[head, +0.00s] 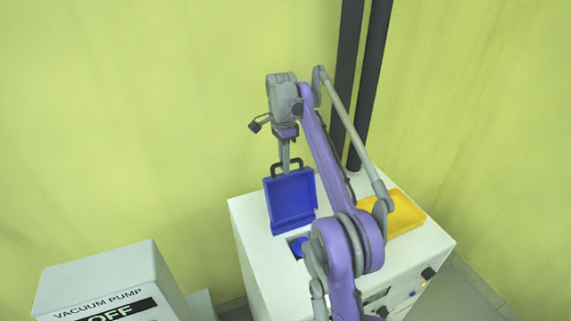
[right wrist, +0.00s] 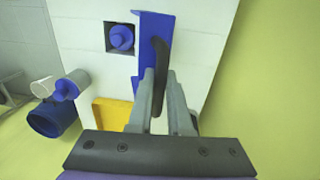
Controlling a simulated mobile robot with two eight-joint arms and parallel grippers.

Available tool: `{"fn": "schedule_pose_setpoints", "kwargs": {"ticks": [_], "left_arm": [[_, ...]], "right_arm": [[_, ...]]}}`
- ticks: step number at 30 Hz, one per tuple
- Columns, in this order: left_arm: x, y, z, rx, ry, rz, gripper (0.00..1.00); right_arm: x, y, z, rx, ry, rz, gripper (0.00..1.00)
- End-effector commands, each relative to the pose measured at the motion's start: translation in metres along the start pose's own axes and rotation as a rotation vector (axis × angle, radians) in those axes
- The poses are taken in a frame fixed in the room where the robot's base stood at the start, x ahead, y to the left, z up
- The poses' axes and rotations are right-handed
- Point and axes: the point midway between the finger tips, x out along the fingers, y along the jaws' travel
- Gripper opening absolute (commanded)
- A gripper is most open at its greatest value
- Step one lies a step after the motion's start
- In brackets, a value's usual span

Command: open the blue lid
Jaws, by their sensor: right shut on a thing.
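The blue lid (head: 291,200) stands raised, near upright, above the top of the white cabinet (head: 252,226), with its lower edge beside a square opening. Its dark handle (head: 286,166) is at its upper edge. My right gripper (head: 286,158) is shut on the handle from above. In the right wrist view the fingers (right wrist: 166,85) are at the handle (right wrist: 159,70), and the lid (right wrist: 155,30) shows nearly edge-on. A blue round knob (right wrist: 121,38) shows inside the uncovered opening, partly hidden by my arm in the head view. My left gripper is not in view.
A yellow tray-like lid (head: 400,214) lies on the cabinet's right side. A vacuum pump box (head: 105,280) marked OFF stands at lower left. Two dark vertical posts (head: 364,100) rise behind the cabinet. The space left of the raised lid is clear.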

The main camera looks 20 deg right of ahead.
Motion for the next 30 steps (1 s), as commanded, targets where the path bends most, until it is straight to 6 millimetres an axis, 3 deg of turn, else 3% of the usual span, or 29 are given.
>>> {"fn": "schedule_pose_setpoints", "kwargs": {"ticks": [8, 9, 14, 30], "left_arm": [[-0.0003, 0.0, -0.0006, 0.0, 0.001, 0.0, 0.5], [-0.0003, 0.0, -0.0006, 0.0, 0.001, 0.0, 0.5], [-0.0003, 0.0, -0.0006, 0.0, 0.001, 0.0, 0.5], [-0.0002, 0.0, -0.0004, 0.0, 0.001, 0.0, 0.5]], "right_arm": [[-0.0014, 0.0002, -0.0011, 0.0, 0.002, -0.001, 0.0], [-0.0016, 0.0002, -0.0011, 0.0, 0.002, -0.002, 0.21], [-0.0015, 0.0002, -0.0009, 0.0, 0.001, -0.001, 0.47], [-0.0025, 0.0054, -0.0003, 0.0, 0.001, -0.001, 0.47]]}}
